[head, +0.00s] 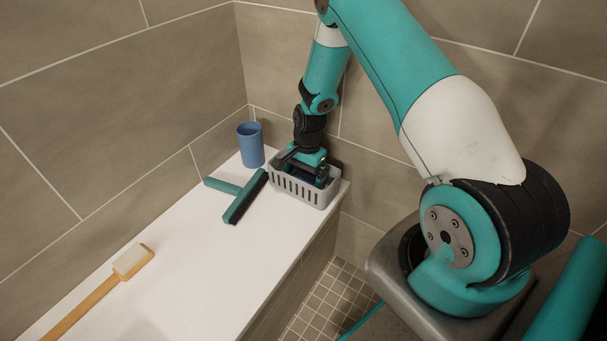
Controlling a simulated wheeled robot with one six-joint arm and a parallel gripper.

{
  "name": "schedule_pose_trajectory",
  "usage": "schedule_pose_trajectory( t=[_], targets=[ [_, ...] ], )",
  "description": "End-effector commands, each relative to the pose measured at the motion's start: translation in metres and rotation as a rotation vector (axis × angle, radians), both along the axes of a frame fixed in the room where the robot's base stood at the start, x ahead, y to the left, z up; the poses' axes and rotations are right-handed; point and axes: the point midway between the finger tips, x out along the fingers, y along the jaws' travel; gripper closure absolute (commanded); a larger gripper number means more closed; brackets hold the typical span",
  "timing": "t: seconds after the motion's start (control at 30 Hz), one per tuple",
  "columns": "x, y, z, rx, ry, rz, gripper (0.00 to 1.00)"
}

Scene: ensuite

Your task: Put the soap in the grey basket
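The grey basket (296,190) stands at the far right end of the white ledge, against the tiled back wall. It has slots in its side. My gripper (308,174) points down into the basket from above, with its lower part inside the rim. Its fingertips are hidden by the basket wall and the gripper body, so I cannot tell whether it is open or shut. I cannot see the soap anywhere; the inside of the basket is mostly covered by my gripper.
A blue cup (251,145) stands just left of the basket. A teal and black squeegee (241,198) lies in front of the cup, close to the basket. A wooden-handled brush (100,289) lies at the near left. The white ledge (200,270) is clear between; its right edge drops to the floor.

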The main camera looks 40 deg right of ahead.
Motion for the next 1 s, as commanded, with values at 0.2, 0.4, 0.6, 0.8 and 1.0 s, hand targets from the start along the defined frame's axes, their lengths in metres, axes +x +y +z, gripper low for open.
schedule_pose_trajectory(
  t=[0.2, 0.4, 0.6, 0.8, 1.0],
  targets=[
    [0.0, 0.0, 0.001, 0.0, 0.0, 0.0, 0.0],
    [0.001, -0.002, 0.025, -0.001, -0.003, 0.0, 0.0],
    [0.004, -0.008, 0.072, -0.001, -0.003, 0.0, 0.0],
    [0.005, -0.014, 0.111, -0.001, -0.003, 0.0, 0.0],
    [0.006, -0.015, 0.131, 0.0, -0.003, 0.006, 0.0]
  ],
)
